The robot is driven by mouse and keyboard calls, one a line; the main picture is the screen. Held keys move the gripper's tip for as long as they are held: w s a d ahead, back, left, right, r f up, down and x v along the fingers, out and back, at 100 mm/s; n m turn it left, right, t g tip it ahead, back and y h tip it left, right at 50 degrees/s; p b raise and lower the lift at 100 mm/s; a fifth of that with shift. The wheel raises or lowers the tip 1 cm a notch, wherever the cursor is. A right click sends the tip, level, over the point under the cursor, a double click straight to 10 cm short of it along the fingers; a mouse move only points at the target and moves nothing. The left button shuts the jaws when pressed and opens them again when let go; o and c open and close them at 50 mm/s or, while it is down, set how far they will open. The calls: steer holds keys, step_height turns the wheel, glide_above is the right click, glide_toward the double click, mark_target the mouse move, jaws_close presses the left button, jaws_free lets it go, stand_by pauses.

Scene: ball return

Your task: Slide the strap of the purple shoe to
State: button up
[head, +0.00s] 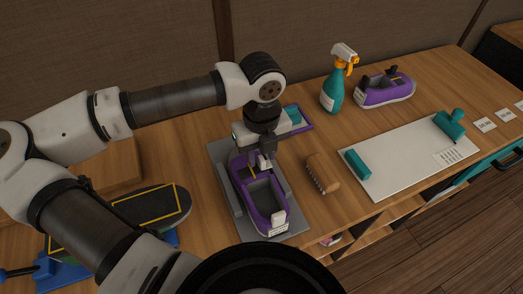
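A purple shoe (280,218) with a white sole lies in a grey tray-like holder (228,193) in the middle of the table, its opening facing up. A white label shows on its near end. My gripper (265,160) points down at the far end of this shoe, with its fingertips at or just above the upper. The strap cannot be made out clearly there; the gripper covers part of that area. I cannot tell whether the fingers are open, shut or touching the strap. A second purple shoe (388,92) stands at the back right.
A wooden brush (323,172) lies just right of the holder. A white board (400,160) carries teal items (357,164). A teal spray bottle (333,92) stands behind. A purple-edged item (304,121) lies behind my gripper. A dark skateboard-like deck (150,208) is at left.

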steer(key=shift+f, duration=0.15)
steer(key=shift+c, duration=0.2)
jaws_close()
steer(key=shift+s+a+f+b, duration=0.1)
steer(key=shift+a+f+b, duration=0.05)
steer(key=shift+a+b, duration=0.25)
steer(key=shift+s+a+f+b, duration=0.1)
steer(key=shift+a+b, duration=0.15)
steer(key=shift+b, duration=0.2)
steer(key=shift+s+a+r+b, duration=0.15)
steer(key=shift+s+a+b, duration=0.15)
steer(key=shift+a+b, duration=0.25)
steer(key=shift+r, duration=0.1)
steer(key=shift+o, duration=0.2)
jaws_free()
steer(key=shift+r, duration=0.1)
